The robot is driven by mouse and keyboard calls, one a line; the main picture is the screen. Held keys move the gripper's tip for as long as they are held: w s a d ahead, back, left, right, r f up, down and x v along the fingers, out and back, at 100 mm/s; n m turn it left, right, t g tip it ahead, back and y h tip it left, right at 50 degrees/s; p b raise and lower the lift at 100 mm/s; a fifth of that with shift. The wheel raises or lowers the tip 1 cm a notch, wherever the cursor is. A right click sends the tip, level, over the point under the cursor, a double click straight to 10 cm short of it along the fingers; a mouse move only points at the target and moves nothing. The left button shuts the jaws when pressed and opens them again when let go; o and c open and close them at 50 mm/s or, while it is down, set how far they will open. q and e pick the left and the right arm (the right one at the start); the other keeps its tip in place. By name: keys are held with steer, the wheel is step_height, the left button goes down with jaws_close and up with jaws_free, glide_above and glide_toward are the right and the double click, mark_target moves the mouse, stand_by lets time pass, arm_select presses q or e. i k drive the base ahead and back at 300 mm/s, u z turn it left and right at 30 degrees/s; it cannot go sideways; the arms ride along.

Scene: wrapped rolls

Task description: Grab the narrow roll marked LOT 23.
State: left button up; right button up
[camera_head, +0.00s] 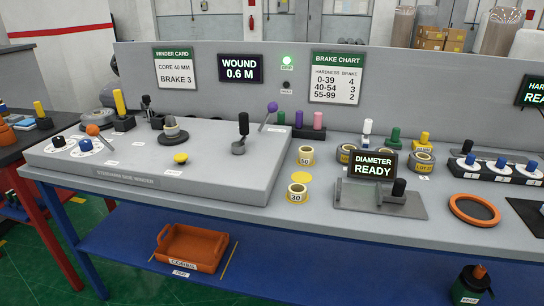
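Neither of my grippers shows in the head view. Several grey wrapped rolls stand at the back of the bench, left and right of the diameter display (375,164). The right roll (424,161) has a yellow label on its front; its lettering is too small to read surely. The left roll (345,154) is partly hidden by the display and also carries yellow. I cannot tell for certain which roll is marked LOT 23. Two cream rolls, marked 50 (305,156) and 30 (297,193), stand left of the display.
A winder (165,185) fills the bench's left side. The gauge base (380,204) and an orange ring (474,210) are in front of the rolls. An orange cores tray (190,246) is on the lower shelf.

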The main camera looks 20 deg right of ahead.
mark_target(342, 152)
steer(key=u, duration=0.5)
steer(key=i, duration=1.5)
steer(key=z, duration=2.5)
